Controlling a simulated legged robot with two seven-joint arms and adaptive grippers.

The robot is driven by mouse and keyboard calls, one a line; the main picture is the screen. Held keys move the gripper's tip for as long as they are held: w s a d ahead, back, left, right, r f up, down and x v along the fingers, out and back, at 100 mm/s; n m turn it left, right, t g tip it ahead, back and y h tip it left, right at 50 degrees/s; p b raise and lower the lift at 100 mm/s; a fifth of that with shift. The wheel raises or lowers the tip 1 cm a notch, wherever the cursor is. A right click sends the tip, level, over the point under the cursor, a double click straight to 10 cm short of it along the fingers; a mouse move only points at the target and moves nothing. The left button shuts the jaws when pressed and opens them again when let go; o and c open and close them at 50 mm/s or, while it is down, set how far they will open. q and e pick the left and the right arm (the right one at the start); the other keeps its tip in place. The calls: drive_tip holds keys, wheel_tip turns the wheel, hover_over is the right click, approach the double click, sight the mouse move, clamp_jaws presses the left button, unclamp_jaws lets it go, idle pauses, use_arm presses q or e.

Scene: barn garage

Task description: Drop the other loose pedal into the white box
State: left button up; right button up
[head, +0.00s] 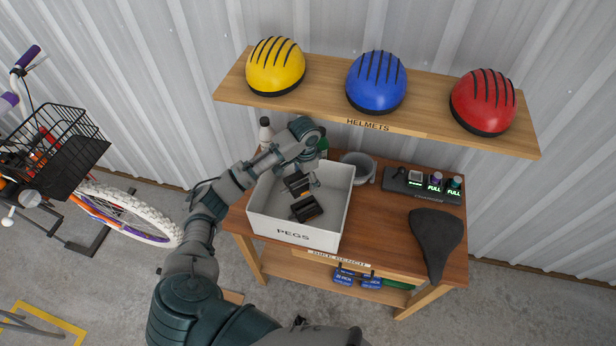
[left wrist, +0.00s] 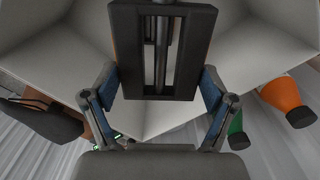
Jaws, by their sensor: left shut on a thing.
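The white box (head: 290,236), labelled PEGS, stands open on the left part of the wooden bench. My left gripper (head: 299,179) reaches down inside the box opening and is shut on a black pedal (head: 302,190). In the left wrist view this pedal (left wrist: 127,60) sits between the two blue-padded fingers (left wrist: 158,88), with the pale box walls around it. Another black pedal with orange edging (head: 307,209) shows in the box, just below the held one. Whether the two pedals touch is hard to tell. My right gripper is not in view.
A shelf (head: 330,112) with yellow, blue and red helmets hangs above the bench. Bottles (head: 265,130) stand behind the box, and a grey cup (head: 358,167) at its right. A charger (head: 421,186) and black saddle (head: 436,240) occupy the bench's right side.

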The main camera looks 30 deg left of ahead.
sight(307, 179)
use_arm(q)
drive_tip(key=shift+s+a+f, duration=0.1)
drive_tip(key=shift+a+f, duration=0.15)
drive_tip(key=shift+a, duration=0.5)
drive_tip(key=o, duration=1)
drive_tip(key=shift+a, duration=0.1)
drive_tip(key=shift+o, duration=1)
drive_tip(key=shift+d+r, duration=0.1)
drive_tip(key=shift+d, duration=0.45)
drive_tip(key=shift+d+r, duration=0.15)
drive_tip(key=shift+d, duration=0.15)
wheel_tip(307, 179, up, 12)
drive_tip(key=shift+d, duration=0.2)
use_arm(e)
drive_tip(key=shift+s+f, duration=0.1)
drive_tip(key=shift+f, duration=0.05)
